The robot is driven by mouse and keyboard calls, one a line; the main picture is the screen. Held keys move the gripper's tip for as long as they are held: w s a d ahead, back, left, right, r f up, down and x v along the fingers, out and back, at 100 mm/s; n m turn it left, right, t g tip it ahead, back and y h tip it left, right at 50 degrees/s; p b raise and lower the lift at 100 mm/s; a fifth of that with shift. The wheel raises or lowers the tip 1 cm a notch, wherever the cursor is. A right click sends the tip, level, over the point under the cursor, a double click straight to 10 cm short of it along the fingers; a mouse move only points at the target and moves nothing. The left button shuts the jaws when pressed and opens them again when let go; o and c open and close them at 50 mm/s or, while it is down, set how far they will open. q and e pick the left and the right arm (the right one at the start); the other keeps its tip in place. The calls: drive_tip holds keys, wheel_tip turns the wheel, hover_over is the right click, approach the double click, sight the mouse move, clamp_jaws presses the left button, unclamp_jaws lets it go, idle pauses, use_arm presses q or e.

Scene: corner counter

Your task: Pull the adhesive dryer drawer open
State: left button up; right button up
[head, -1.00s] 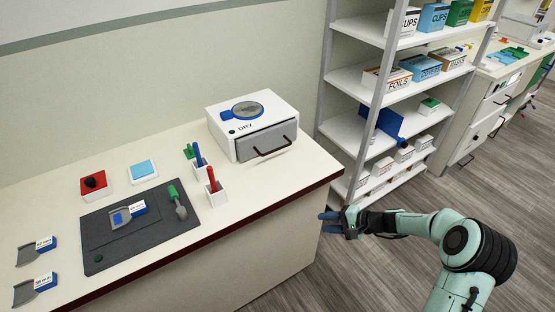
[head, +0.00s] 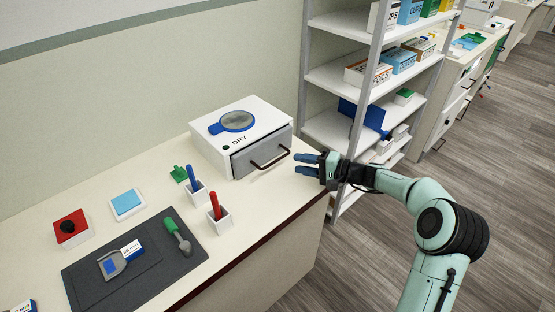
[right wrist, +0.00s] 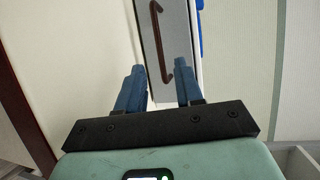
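My right gripper (head: 301,164) is open and empty, just right of the handle, fingers pointing at the dryer. In the right wrist view the handle (right wrist: 157,45) runs upright beyond the two blue fingers (right wrist: 159,88), with a gap between. My left gripper is not in view.
Pen holders (head: 219,220) with a red and a blue tool stand left of the drawer front. A dark mat (head: 150,280) with a green-handled trowel (head: 179,236) lies nearer. A shelf unit (head: 343,75) stands right of the counter.

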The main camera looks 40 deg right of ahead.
sight(279, 159)
drive_tip(key=x, duration=0.8)
drive_tip(key=shift+w+a+f+p, duration=0.1)
drive_tip(key=shift+w+f+p, duration=0.05)
drive_tip(key=shift+w+p, duration=0.15)
drive_tip(key=shift+s, duration=0.1)
clamp_jaws()
